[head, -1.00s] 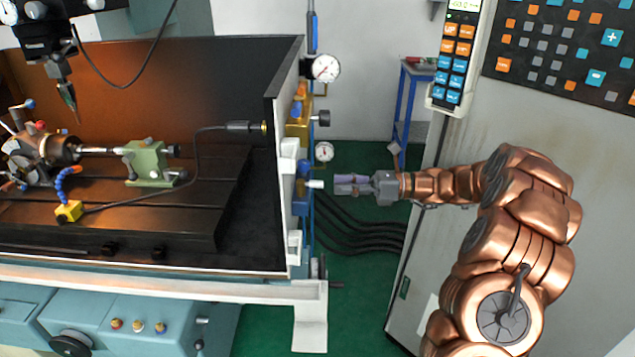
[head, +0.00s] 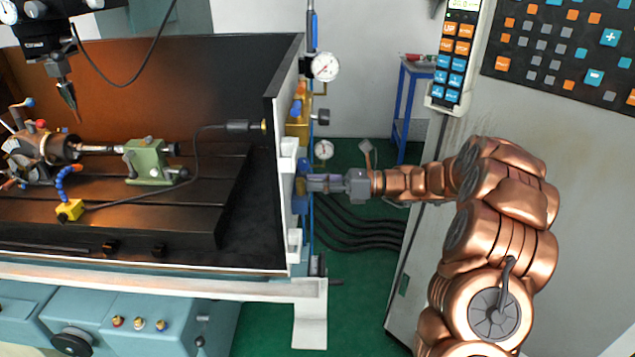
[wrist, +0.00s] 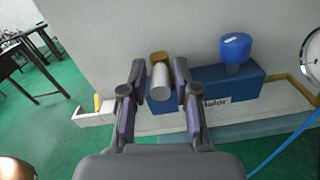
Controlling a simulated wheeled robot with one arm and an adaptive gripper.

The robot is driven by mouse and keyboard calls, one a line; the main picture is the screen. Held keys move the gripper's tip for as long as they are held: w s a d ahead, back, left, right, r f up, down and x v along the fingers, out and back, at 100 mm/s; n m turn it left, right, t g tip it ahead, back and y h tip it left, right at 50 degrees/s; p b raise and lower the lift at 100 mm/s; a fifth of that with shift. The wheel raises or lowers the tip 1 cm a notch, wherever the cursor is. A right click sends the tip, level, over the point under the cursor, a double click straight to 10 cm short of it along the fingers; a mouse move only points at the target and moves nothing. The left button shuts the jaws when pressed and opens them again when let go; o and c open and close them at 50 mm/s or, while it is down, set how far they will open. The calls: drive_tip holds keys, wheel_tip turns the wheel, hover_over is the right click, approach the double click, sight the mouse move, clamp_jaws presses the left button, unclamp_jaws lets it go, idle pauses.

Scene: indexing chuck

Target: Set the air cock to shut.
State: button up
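In the wrist view my gripper (wrist: 160,85) is open, its two purple-grey fingers on either side of a silver-white cylinder (wrist: 162,92). The cylinder sticks out from a blue block (wrist: 220,92) with a partly hidden label ending in "lator" and a blue knob (wrist: 237,48) on top. I cannot tell whether a finger touches the cylinder. In the head view my gripper (head: 318,183) points left at the blue fittings on the machine's end wall and hides the cylinder. A brass fitting (head: 298,125) with a blue part sits above; I cannot tell which piece is the air cock.
Pressure gauges (head: 325,67) (head: 323,150) stand beside the wall. Black hoses (head: 355,225) run below my arm. A grey cabinet (head: 500,150) with a keypad stands right. A blue-legged table (head: 405,95) is behind.

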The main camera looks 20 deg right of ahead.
clamp_jaws()
